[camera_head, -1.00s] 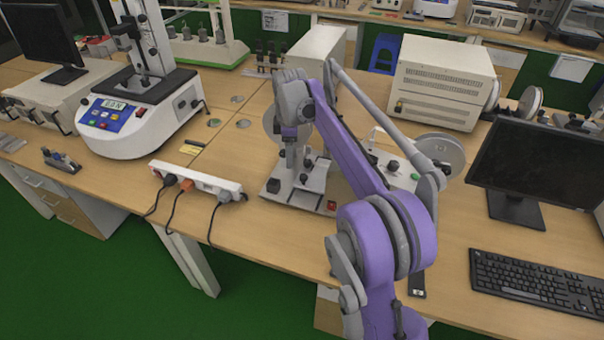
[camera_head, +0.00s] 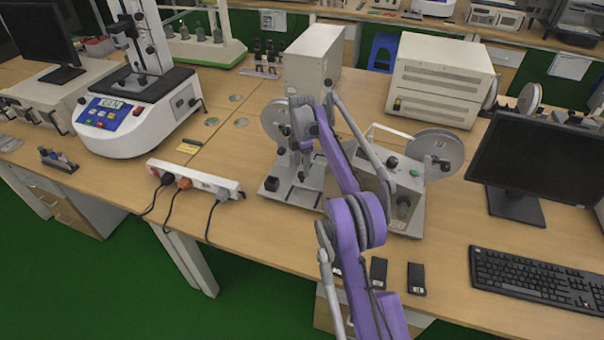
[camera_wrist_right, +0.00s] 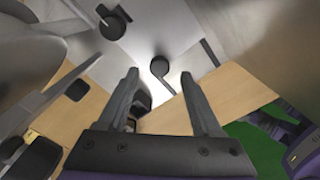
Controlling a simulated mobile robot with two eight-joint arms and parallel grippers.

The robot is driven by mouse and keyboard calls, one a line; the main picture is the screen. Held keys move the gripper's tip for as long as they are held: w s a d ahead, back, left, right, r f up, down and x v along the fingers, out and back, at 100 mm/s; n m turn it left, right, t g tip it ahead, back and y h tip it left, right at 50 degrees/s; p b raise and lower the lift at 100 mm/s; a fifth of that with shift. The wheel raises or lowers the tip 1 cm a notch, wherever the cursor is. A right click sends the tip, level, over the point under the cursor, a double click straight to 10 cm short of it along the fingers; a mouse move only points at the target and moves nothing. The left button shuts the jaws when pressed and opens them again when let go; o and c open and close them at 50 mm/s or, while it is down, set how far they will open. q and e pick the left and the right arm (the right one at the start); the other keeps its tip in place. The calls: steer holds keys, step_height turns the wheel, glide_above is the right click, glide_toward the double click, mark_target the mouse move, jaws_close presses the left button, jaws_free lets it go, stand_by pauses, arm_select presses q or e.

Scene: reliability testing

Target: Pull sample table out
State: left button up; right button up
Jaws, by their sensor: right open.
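The tester with round discs (camera_head: 275,115) stands mid-table in the head view, with a light base plate (camera_head: 288,190) at its front. I cannot tell for certain which part is the sample table; a grey metal plate (camera_wrist_right: 135,35) shows in the right wrist view. A dark round knob on a thin rod (camera_wrist_right: 160,67) lies between the fingertips in that view. My right gripper (camera_head: 303,174) is over the tester's base, partly hidden by its own arm. In the wrist view the gripper (camera_wrist_right: 158,76) is open, its fingers apart; contact with the knob cannot be told. My left gripper is not in view.
A power strip (camera_head: 195,178) with cables lies left of the tester. A boxed unit with a disc (camera_head: 437,152) stands close on the right. Small black items (camera_head: 416,279) lie near the front edge. A monitor (camera_head: 540,160) and keyboard (camera_head: 540,285) are farther right.

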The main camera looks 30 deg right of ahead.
mark_target(302, 173)
steer(key=shift+f, duration=1.75)
jaws_close()
